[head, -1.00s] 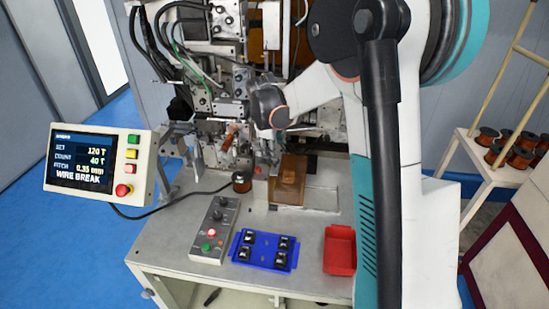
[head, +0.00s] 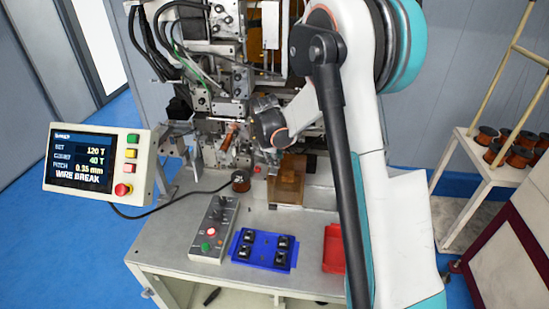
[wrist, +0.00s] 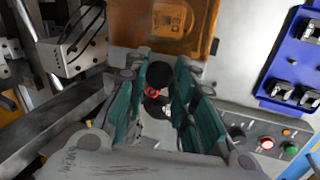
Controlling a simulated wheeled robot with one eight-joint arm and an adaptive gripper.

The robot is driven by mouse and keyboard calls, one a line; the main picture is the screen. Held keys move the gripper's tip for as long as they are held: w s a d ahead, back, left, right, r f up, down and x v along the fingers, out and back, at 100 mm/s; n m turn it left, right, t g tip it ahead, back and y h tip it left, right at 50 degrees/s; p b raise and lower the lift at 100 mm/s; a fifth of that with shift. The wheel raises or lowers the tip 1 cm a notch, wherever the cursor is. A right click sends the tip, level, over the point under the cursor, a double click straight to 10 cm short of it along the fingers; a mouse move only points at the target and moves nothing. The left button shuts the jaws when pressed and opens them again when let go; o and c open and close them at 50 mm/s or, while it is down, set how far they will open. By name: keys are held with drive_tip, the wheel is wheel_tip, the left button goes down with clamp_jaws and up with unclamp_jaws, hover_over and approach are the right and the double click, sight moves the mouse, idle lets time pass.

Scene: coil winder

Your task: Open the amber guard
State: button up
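The amber guard (head: 287,182) is a translucent amber box-like cover on the worktop below the winding head. It also spans the top of the wrist view (wrist: 135,35), with a part dimly visible through it. It looks lowered. My gripper (wrist: 160,80) has two teal-padded fingers, spread apart just beside the guard. A round black-topped item (wrist: 159,74) and a small red part show in the gap below or between the fingers; I cannot tell their depth. In the head view my gripper is hidden behind my wrist joint and the machine parts.
In front are a control box (head: 213,230), a blue tray (head: 240,262) with several black parts, and a red bin (head: 333,250), partly hidden by my arm. Metal machine arms (wrist: 75,45) crowd the wrist view's left.

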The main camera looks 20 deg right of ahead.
clamp_jaws()
drive_tip(key=s+d+b, duration=0.1)
drive_tip(key=s+d, duration=0.1)
drive_tip(key=d, duration=0.1)
drive_tip(key=s+d+b, duration=0.1)
drive_tip(key=s+d, duration=0.1)
drive_tip(key=s+d+b, duration=0.1)
drive_tip(key=d, duration=0.2)
drive_tip(key=shift+s+d, duration=0.3)
drive_tip(key=shift+s, duration=0.1)
drive_tip(key=o, duration=0.9)
unclamp_jaws()
drive_tip(key=shift+o, duration=0.2)
drive_tip(key=v, duration=1.2)
